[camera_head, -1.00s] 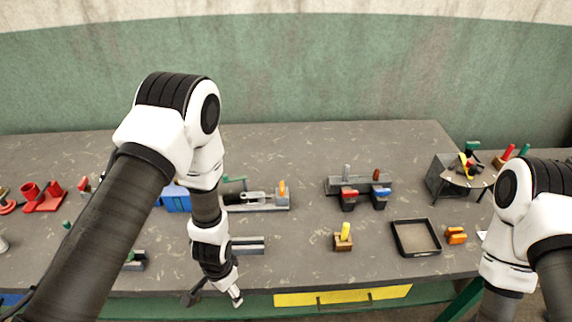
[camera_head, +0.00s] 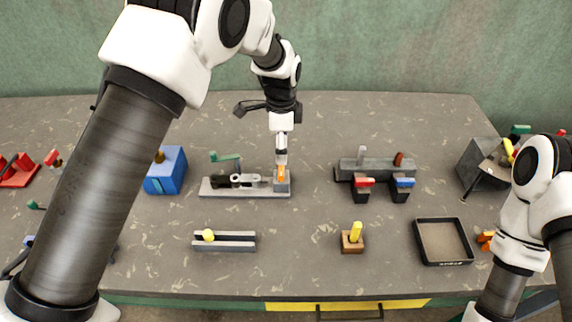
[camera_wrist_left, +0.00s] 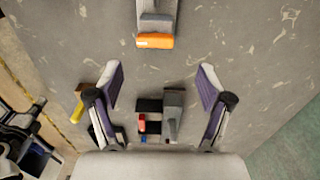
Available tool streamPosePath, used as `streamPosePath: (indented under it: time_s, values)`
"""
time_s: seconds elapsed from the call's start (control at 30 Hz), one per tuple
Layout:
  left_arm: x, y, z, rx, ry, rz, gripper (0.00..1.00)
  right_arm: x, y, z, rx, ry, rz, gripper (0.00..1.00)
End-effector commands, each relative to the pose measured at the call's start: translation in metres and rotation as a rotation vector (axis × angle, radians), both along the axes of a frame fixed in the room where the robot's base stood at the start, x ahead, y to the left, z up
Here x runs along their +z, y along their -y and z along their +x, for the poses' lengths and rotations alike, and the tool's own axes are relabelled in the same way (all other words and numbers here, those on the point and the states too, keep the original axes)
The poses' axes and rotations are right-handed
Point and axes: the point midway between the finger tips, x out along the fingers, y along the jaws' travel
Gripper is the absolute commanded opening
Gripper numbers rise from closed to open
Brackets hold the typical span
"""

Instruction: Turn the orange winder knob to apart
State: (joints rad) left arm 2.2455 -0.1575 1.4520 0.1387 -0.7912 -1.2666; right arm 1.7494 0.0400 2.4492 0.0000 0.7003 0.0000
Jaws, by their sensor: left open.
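The orange winder knob (camera_head: 281,174) sits on a grey block at the right end of a flat grey plate (camera_head: 235,194). In the left wrist view the orange knob (camera_wrist_left: 155,41) is near the top, on the end of its grey mount. My left gripper (camera_head: 281,153) is beside the knob on its far side in the head view and partly overlaps it there. In the wrist view my left gripper (camera_wrist_left: 161,72) is open, with nothing between its fingers, and the knob lies beyond the fingertips. My right arm shows at the right, but its gripper is out of view.
A blue box (camera_head: 166,172) stands left of the plate. A grey rack (camera_head: 375,168) with red and blue clips is to the right. A slotted bar (camera_head: 224,243), a wooden block with a yellow peg (camera_head: 352,242) and a black tray (camera_head: 443,242) lie nearer the front edge.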

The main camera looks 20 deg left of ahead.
Motion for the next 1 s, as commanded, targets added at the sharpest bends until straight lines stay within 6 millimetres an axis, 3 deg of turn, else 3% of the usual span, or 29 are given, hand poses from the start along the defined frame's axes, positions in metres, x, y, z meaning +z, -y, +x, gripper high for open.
streamPosePath:
  time_s: [0.4, 0.7, 0.73, 0.87, 0.9, 1.0]
  values:
    - [-0.065, 0.0, -0.001, 0.002, -0.003, 0.0, 0.79, 0.024, 0.0, 0.0, 0.0, 0.0, 0.0, 0.0]
    - [-0.074, 0.0, -0.001, 0.002, -0.001, 0.0, 0.79, 0.024, 0.0, 0.0, 0.0, -0.001, 0.0, 0.0]
    - [-0.074, 0.0, -0.001, 0.002, -0.001, 0.0, 0.72, 0.024, 0.0, 0.0, 0.0, -0.001, 0.0, 0.0]
    - [-0.074, 0.0, -0.001, 0.002, -0.001, 0.001, 0.26, 0.024, 0.0, 0.0, 0.0, -0.001, 0.0, 0.0]
    - [-0.074, 0.0, -0.001, 0.002, -0.001, 0.001, 0.19, 0.024, 0.0, 0.0, 0.0, -0.001, 0.0, 0.0]
    - [-0.075, 0.0, -0.002, 0.002, -0.002, 0.0, 0.19, 0.024, 0.0, 0.0, 0.0, -0.001, 0.0, 0.0]
